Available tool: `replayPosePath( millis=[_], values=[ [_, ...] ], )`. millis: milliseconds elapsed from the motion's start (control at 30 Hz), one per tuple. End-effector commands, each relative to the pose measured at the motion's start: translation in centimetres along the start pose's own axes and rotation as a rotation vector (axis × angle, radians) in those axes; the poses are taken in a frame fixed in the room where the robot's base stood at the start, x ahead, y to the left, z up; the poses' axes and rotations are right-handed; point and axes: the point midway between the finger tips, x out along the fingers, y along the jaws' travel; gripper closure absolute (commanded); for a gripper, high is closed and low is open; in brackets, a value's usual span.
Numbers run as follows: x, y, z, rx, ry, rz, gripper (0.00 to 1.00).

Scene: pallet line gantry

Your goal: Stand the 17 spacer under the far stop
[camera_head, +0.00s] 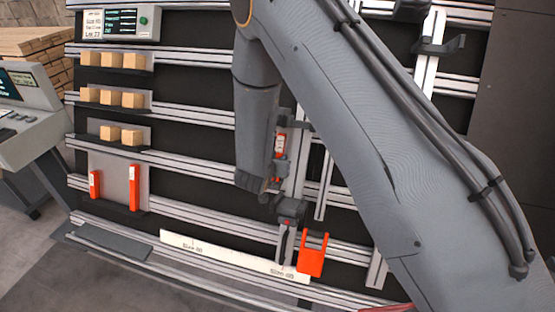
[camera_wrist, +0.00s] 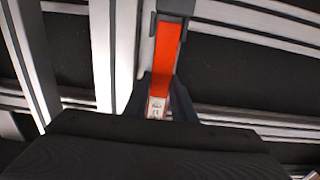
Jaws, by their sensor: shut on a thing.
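An orange-red spacer (camera_wrist: 165,62) with a white label stands between the dark fingers of my gripper (camera_wrist: 160,97) in the wrist view. The gripper is shut on its labelled end; the label is too small to read surely. The spacer's other end reaches a dark stop bracket (camera_wrist: 175,8); I cannot tell whether they touch. In the head view the spacer (camera_head: 280,144) shows upright beside my wrist, partly hidden, along a pale vertical rail (camera_head: 298,160). A dark stop (camera_head: 297,125) sits on that rail near its upper end.
Two more red spacers (camera_head: 95,184) (camera_head: 134,187) stand in a rack at left. Wooden blocks (camera_head: 125,98) sit on shelves above. A dark clamp (camera_head: 290,208) and an orange-red bracket (camera_head: 312,256) sit lower on the rails. A white size scale (camera_head: 230,254) runs along the bottom.

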Motion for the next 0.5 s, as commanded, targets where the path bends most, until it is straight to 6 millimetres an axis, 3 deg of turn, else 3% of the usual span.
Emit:
replayPosePath(
  millis=[500],
  values=[
    [0.02, -0.01, 0.58, 0.0, 0.0, 0.0, 1.0]
  ],
)
